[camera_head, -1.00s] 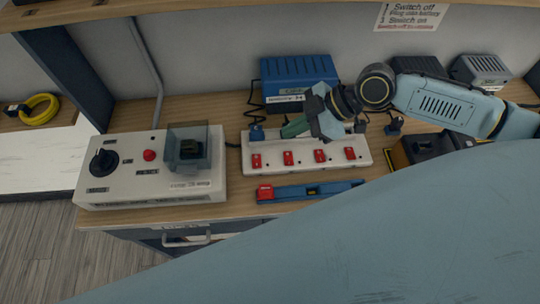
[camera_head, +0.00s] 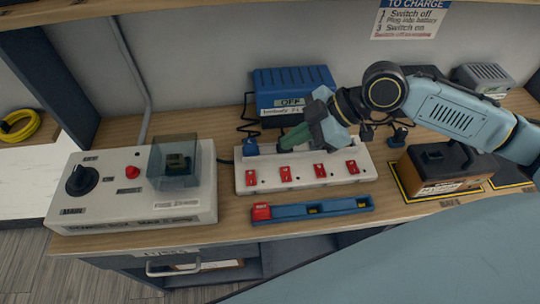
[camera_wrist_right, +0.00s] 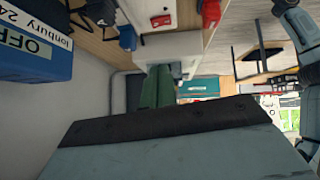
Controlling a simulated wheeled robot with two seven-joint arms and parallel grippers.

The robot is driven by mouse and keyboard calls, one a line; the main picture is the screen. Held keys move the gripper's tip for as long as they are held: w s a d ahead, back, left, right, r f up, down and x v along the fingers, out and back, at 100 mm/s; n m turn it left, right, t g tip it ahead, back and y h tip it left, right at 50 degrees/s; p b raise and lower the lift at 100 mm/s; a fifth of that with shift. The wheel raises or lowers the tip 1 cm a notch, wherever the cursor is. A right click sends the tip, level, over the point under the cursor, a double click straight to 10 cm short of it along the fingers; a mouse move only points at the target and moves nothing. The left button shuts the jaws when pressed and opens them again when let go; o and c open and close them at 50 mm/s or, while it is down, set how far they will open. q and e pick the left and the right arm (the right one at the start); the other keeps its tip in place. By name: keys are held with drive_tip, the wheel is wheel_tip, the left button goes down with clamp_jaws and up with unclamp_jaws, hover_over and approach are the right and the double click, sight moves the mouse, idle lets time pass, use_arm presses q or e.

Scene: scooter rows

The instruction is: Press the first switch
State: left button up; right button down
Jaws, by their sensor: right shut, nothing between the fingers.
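A white power strip (camera_head: 305,180) lies on the bench with a row of several red switches along its front. The leftmost red switch (camera_head: 251,177) is at the strip's left end, with a blue plug (camera_head: 250,147) behind it. My right gripper (camera_head: 283,145) has green fingers, shut and empty. In the head view its fingertips appear at the strip's back edge, right of the blue plug and behind the second switch (camera_head: 286,172). Contact cannot be told. My left gripper is not in view.
A blue charger (camera_head: 293,90) marked OFF stands behind the strip. A control box (camera_head: 130,205) with a knob and a covered switch stands left. A blue bar with a red end (camera_head: 335,206) lies in front. A dark battery (camera_head: 445,166) stands right.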

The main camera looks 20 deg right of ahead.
drive_tip(key=b, duration=0.1)
hover_over(249, 173)
drive_tip(key=s+d, duration=0.2)
drive_tip(key=f, duration=0.7)
drive_tip(key=shift+w+d, duration=0.15)
drive_tip(key=shift+w, duration=0.05)
wheel_tip(249, 173, down, 2)
drive_tip(key=shift+w+f+b, duration=0.1)
drive_tip(key=shift+f+b, duration=0.1)
drive_tip(key=shift+b, duration=0.15)
drive_tip(key=shift+w+d+f, duration=0.1)
drive_tip(key=shift+f, duration=0.65)
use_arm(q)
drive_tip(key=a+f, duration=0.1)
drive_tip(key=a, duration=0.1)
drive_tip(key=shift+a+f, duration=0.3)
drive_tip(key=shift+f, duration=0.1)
use_arm(e)
drive_tip(key=shift+d, duration=0.1)
